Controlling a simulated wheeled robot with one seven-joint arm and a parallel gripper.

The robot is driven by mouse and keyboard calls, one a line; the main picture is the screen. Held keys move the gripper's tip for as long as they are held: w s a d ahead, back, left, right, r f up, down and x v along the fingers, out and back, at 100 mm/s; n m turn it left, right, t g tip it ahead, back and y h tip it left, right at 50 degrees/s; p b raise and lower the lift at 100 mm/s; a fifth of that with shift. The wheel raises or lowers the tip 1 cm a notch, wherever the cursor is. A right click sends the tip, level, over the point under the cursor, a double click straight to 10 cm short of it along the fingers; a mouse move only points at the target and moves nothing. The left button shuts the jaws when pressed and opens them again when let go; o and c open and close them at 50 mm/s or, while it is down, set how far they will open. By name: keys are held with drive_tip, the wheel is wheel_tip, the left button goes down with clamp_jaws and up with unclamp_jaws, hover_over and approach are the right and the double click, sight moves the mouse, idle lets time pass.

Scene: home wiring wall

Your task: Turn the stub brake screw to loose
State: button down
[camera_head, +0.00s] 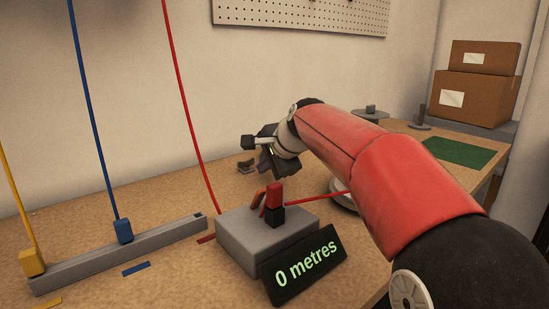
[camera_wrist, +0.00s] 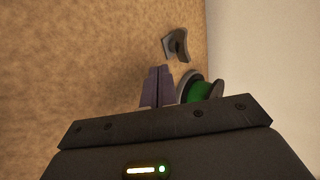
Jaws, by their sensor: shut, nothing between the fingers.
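My gripper (camera_head: 262,158) is above the bench near the wall, behind the grey box; its shut fingers (camera_wrist: 157,84) show in the wrist view with nothing between them. Beside them in the wrist view is a green spool (camera_wrist: 203,90) with a grey rim, partly hidden by my gripper body. Two round grey stands stand at the back right: one with a short knob (camera_head: 370,110) and one with a dark upright post (camera_head: 420,118). I cannot tell which part is the stub brake screw. A grey disc (camera_head: 342,198) beside the red wire is mostly hidden by my arm.
A grey box (camera_head: 240,246) carries a red-and-black clamp (camera_head: 273,203); its sign (camera_head: 304,264) reads "0 metres". A grey rail (camera_head: 80,270) holds yellow and blue wires. A small grey bracket (camera_wrist: 176,45) lies near the wall. Cartons (camera_head: 478,98) and a green mat (camera_head: 458,151) are at right.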

sight(251, 165)
drive_tip(key=shift+w+a+r, duration=0.1)
drive_tip(key=shift+w+a, duration=0.35)
drive_tip(key=shift+w, duration=0.35)
drive_tip(key=shift+w+a+r, duration=0.1)
drive_tip(key=shift+w+a, duration=0.3)
drive_tip(key=shift+w, duration=0.4)
